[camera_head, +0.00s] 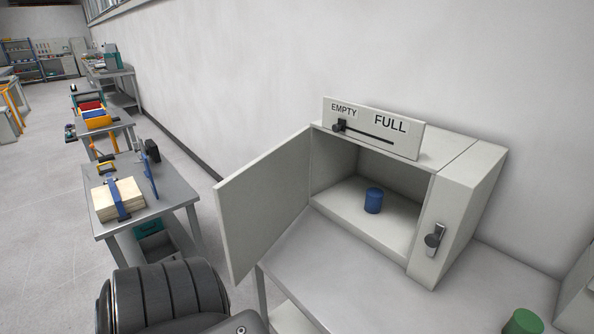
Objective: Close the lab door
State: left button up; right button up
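A light grey box-shaped cabinet (390,232) stands on a table against the wall. Its door (265,205) is hinged at the left side of the opening and stands wide open, swung out to the left and toward me. A blue cylinder (373,201) stands upright inside on the cabinet floor. A metal latch handle (434,238) is on the front panel right of the opening. Part of my own arm, dark and ribbed, shows at the bottom left, below the door. Neither of my grippers is in view.
A sign (372,128) reading EMPTY and FULL, with its slider at the EMPTY end, sits on the cabinet. A green cylinder (523,322) stands at the bottom right. The table (350,275) before the cabinet is bare. A workbench (170,192) with wooden boards stands left.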

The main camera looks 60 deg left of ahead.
aim_at(255, 204)
jog(key=z, duration=2.3)
jog(key=k, duration=2.15)
jog(key=u, duration=2.55)
jog(key=i, duration=0.45)
jog(key=z, duration=2.05)
